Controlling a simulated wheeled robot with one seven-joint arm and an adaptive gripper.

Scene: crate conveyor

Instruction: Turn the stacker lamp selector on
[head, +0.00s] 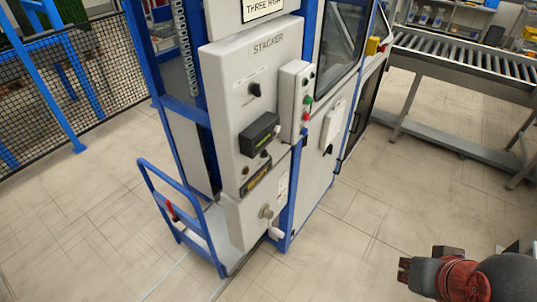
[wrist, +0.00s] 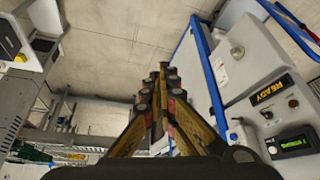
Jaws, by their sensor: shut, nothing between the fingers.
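The stacker panel (head: 225,75) is a tall light-grey cabinet face headed STACKER. A black rotary selector (head: 255,89) sits high on it, under a small label too blurred to read. I cannot tell which position it points to.
A narrow box with green and red buttons (head: 295,100) juts out beside the panel. A blue-railed cart (head: 168,205) stands at its lower left. A roller conveyor (head: 465,60) is at the upper right. The tiled floor between the cabinet and my arm is clear.

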